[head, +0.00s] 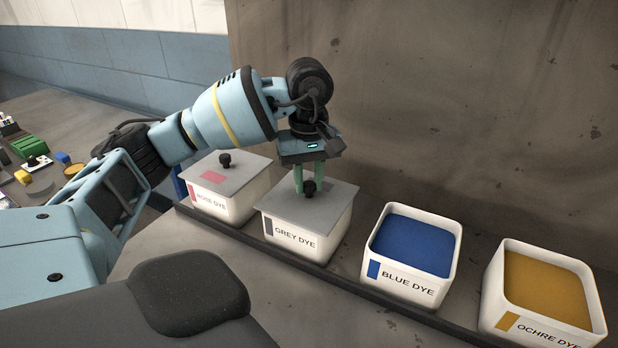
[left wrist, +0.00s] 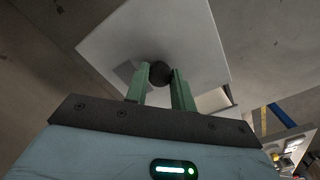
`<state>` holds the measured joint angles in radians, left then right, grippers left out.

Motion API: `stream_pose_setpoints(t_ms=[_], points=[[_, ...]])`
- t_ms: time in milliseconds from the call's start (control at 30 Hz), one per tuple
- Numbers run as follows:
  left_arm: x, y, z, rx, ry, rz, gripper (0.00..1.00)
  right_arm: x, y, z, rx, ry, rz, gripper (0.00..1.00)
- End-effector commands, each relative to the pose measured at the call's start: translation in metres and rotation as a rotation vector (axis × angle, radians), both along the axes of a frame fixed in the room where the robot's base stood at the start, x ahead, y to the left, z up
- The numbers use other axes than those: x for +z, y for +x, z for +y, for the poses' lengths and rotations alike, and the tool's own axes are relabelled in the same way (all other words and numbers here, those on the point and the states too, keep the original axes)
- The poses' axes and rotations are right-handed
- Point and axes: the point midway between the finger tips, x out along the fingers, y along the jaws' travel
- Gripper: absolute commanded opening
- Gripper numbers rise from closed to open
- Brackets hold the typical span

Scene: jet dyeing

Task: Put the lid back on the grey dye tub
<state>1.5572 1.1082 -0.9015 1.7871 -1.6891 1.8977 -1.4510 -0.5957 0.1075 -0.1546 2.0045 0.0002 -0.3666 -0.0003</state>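The grey dye tub (head: 303,241) is a white tub labelled GREY DYE, second from the left in the row. Its flat grey lid (head: 335,203) lies across its top, hiding the inside; I cannot tell whether it sits fully down. My left gripper (head: 309,183) points down over the lid, its green fingers on either side of the black knob (head: 308,188). In the left wrist view the fingertips (left wrist: 161,76) meet both sides of the knob (left wrist: 160,73), with the lid (left wrist: 195,45) beyond. My right gripper is not in view.
The rose dye tub (head: 222,208), lidded, stands to the left. The open blue dye tub (head: 380,276) and ochre dye tub (head: 493,301) stand to the right. A wall (head: 450,90) rises close behind. Small coloured items lie at far left, including a green block (head: 30,146).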

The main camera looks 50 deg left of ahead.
Motion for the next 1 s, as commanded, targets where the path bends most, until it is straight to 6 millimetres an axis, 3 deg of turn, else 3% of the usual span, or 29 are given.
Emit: stream_pose_setpoints(t_ms=[33,167,567,733,1000], points=[[-0.001,0.0,0.0,0.0,0.0,0.001,0.31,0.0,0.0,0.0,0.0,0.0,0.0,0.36],[0.0,0.0,0.0,0.0,0.0,0.001,0.46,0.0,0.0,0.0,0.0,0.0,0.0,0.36],[0.009,0.0,0.0,0.0,-0.001,-0.003,0.46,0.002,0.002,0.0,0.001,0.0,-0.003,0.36],[0.037,0.001,-0.001,0.0,-0.001,-0.005,0.46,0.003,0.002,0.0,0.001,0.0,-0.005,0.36],[0.097,0.0,0.0,0.001,-0.001,-0.01,0.46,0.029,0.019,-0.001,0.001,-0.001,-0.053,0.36]])
